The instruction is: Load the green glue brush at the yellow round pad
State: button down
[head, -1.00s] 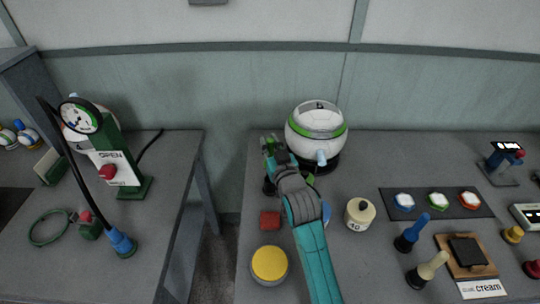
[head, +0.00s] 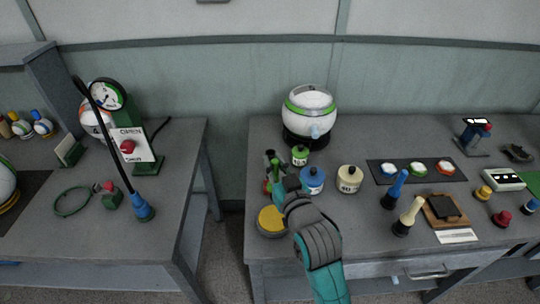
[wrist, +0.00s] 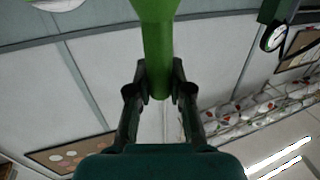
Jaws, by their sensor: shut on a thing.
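My gripper (head: 278,188) is shut on the green glue brush (head: 275,168), just behind the yellow round pad (head: 270,222) in the head view. The brush's green handle (wrist: 155,45) stands between the two fingers (wrist: 150,92) in the wrist view.
A blue jar (head: 312,180), a cream jar (head: 348,179) and a green jar (head: 300,155) stand close to the right of my gripper. A white ball with a green band (head: 309,112) is behind. Blue (head: 396,190) and cream (head: 409,215) brushes stand to the right.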

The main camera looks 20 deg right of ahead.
jog(key=shift+s+a, duration=0.25)
jog(key=shift+s, duration=0.4)
jog(key=shift+f, duration=3.5)
jog(key=shift+r, duration=0.1)
jog(key=shift+r, duration=3.45)
